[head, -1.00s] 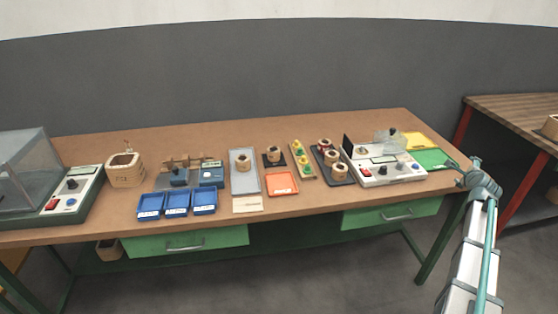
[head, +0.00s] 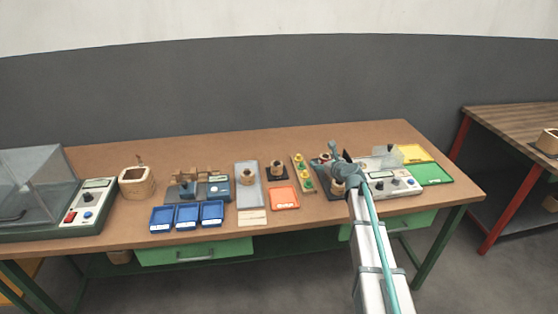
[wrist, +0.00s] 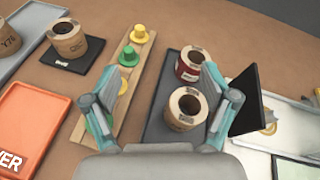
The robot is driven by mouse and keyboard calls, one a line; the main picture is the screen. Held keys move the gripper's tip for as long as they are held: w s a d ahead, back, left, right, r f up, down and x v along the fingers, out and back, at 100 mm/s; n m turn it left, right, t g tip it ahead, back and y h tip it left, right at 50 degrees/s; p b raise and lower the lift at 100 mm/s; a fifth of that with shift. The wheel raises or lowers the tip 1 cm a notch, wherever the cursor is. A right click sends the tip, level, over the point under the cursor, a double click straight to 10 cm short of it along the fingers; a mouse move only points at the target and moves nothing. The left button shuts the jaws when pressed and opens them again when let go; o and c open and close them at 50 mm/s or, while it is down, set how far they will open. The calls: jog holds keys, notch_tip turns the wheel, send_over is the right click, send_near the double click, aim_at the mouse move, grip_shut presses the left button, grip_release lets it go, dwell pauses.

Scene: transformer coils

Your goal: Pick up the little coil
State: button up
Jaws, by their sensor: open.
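Several small tan coils stand on the bench, and I cannot tell which one the task means. A plain coil (wrist: 186,108) and a red-banded coil (wrist: 190,65) stand upright on a dark tray (wrist: 160,118). Another coil (head: 277,168) stands on a black mat (wrist: 80,57). A coil marked Y76 (wrist: 10,42) stands on a grey tray (head: 247,204). My gripper (wrist: 166,76) is open and empty, above the dark tray and the peg strip. My gripper and arm partly hide the dark tray in the head view.
A wooden strip with green and yellow pegs (wrist: 128,58) lies left of the dark tray. A black upright panel (wrist: 243,100) and a white tester (head: 393,186) stand to its right. An orange tray (head: 285,198) and blue bins (head: 187,217) lie left. Bare bench lies behind.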

aim_at(279, 166)
jog(key=s+a, duration=0.1)
jog(key=a, duration=0.3)
jog(key=s+a+f+g+y+p, duration=0.1)
jog(key=a, duration=0.3)
jog(key=s+a+f+g+y, duration=0.1)
jog(key=s+a, duration=0.1)
jog(key=a, duration=0.2)
jog(key=shift+s+a+f+p, duration=0.1)
jog(key=shift+a+f+p, duration=0.15)
jog(key=shift+p, duration=0.15)
jog(key=shift+w+a+f+y, duration=0.1)
jog(key=shift+w+a+y, duration=0.1)
jog(key=shift+a+y, duration=0.1)
jog(key=p+x, duration=0.1)
jog(key=x, duration=0.4)
jog(key=p+x, duration=0.2)
jog(key=x, duration=0.2)
jog(key=shift+w, duration=0.2)
jog(key=shift+w+a+f, duration=0.15)
jog(key=shift+w+a, duration=0.05)
jog(key=shift+a, duration=0.1)
jog(key=c, duration=1.4)
jog(key=shift+c, duration=0.2)
